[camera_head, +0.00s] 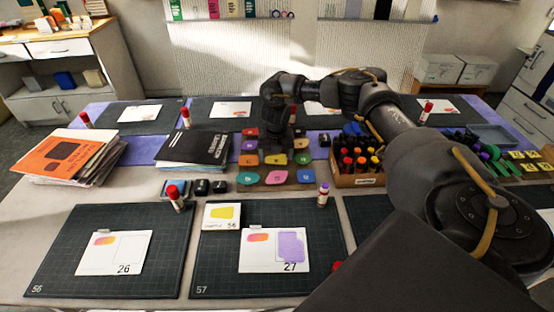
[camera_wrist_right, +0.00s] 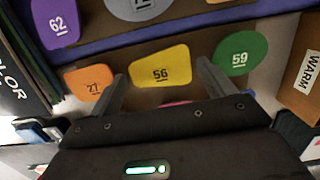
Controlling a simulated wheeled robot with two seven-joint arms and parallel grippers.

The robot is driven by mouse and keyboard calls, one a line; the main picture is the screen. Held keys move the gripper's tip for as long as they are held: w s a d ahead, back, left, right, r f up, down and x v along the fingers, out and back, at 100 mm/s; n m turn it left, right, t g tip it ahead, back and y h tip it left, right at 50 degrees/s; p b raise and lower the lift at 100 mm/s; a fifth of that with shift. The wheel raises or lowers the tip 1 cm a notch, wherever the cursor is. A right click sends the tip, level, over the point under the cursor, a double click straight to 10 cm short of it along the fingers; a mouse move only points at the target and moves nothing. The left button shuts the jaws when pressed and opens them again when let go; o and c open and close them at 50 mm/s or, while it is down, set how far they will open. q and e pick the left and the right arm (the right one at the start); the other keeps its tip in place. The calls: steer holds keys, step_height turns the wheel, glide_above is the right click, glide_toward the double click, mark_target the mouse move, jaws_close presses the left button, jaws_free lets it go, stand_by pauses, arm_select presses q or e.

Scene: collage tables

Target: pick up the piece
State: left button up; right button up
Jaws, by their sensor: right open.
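Several coloured pieces lie in rows on a brown board (camera_head: 292,185) at the middle of the table in the head view. A yellow piece marked 56 (camera_wrist_right: 160,67) sits between the fingers of my right gripper (camera_wrist_right: 163,88) in the right wrist view. An orange piece marked 77 (camera_wrist_right: 89,81) is to its left and a green piece marked 59 (camera_wrist_right: 241,54) to its right. My right gripper also shows in the head view (camera_head: 276,150), above the board. It is open and holds nothing. A card (camera_head: 222,215) with a yellow shape and 56 stands in front. My left gripper is not in view.
Dark mats (camera_head: 105,283) with sheets lie in front of and behind the board. A black book (camera_head: 196,147) and a book stack (camera_head: 68,155) are on the left.

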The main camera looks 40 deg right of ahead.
steer(key=shift+f, duration=0.25)
stand_by(0.3)
steer(key=shift+c, duration=0.4)
steer(key=c, duration=0.4)
